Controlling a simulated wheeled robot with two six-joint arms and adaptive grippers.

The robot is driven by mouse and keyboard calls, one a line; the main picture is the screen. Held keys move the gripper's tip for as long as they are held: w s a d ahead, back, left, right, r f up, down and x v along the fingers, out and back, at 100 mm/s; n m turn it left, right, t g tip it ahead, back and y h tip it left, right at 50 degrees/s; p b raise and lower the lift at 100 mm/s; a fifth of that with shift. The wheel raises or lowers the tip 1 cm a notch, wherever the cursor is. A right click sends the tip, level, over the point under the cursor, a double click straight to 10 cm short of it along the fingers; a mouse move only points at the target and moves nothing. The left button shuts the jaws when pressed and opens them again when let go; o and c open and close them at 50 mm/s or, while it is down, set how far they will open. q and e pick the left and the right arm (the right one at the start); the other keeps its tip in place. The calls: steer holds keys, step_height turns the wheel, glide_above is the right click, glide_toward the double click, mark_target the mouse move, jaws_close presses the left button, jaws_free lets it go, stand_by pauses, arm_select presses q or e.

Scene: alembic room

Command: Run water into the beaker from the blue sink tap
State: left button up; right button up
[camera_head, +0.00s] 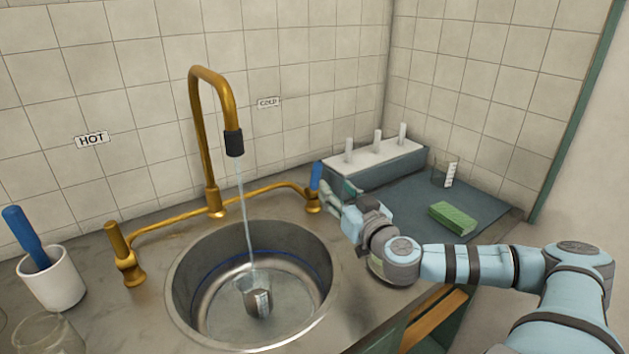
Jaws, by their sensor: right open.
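The blue sink tap (316,177) is the blue-handled valve at the right end of the brass pipework, by the COLD label. Water runs from the black-tipped brass spout (233,143) in a thin stream (244,210) down into the sink. A small beaker (258,301) with a pale scale stands low in the sink basin, seemingly tilted, and the stream falls at its mouth. Its water level is too small to tell. My right gripper (337,193) is open, right beside the blue handle; whether it touches is unclear. My left gripper is out of view.
Another clear beaker (441,174) and a green sponge (453,217) are on the dark mat (396,206) at right, by a pegged rack (378,164). A white cup (52,281) holding a blue-handled tool and a glass (47,337) stand at left.

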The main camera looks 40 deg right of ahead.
mark_target(319, 171)
steer(key=b+x, duration=0.1)
steer(key=x, duration=1)
steer(key=shift+w+d+f, duration=0.1)
steer(key=shift+w+d, duration=0.05)
steer(key=shift+w, duration=0.2)
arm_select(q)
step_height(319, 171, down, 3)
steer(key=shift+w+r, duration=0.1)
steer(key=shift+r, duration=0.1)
arm_select(e)
jaws_close()
